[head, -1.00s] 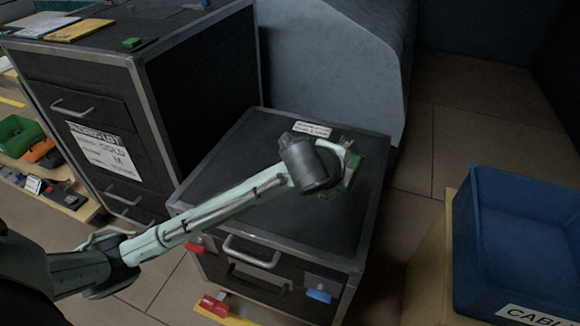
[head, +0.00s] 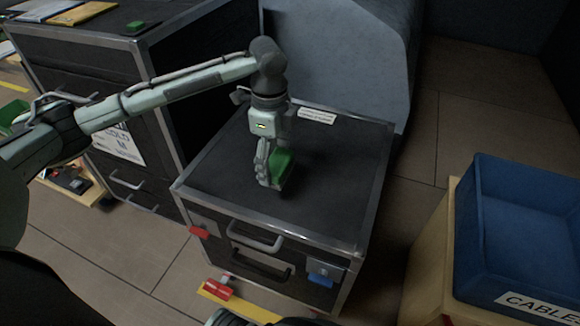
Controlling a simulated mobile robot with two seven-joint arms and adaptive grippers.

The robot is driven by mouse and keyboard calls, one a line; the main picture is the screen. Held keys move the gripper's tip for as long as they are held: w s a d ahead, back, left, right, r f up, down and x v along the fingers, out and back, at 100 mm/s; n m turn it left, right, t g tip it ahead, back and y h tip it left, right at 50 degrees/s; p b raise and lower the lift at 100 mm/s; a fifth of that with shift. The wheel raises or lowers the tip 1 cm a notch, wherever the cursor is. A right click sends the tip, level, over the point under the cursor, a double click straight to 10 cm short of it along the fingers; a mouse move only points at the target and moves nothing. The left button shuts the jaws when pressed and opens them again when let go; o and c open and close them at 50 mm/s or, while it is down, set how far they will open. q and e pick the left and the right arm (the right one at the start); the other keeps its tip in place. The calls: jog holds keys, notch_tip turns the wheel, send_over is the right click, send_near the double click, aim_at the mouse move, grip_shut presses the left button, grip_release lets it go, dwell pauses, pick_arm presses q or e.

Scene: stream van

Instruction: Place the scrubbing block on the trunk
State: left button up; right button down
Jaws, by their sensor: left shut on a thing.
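The trunk (head: 330,205) is a black case with metal edges, a flat dark top, and front handles, in the middle of the head view. My left gripper (head: 268,181) points down over the left-middle part of the trunk's top. It is shut on the green scrubbing block (head: 282,167), which is partly hidden by the fingers. The block is at or just above the top; I cannot tell whether it touches.
A taller black cabinet (head: 190,75) stands at the back left, with a small green block (head: 135,27) on top. A grey padded form (head: 340,60) rises behind the trunk. A blue bin (head: 515,235) marked CABLES stands at the right. The trunk's right part is clear.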

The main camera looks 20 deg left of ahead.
pick_arm(q)
send_over(289, 180)
notch_tip(289, 180, down, 3)
jog(key=shift+f, duration=0.1)
notch_tip(289, 180, down, 4)
jog(key=shift+w+f, duration=0.1)
jog(key=o, duration=1.6)
jog(key=shift+c, duration=0.2)
pick_arm(e)
jog(key=shift+d+r, duration=0.1)
jog(key=shift+r, duration=0.8)
pick_arm(q)
notch_tip(289, 180, up, 12)
pick_arm(e)
jog(key=shift+s+a+f, duration=0.1)
jog(key=shift+a+f, duration=0.1)
jog(key=shift+f, duration=0.7)
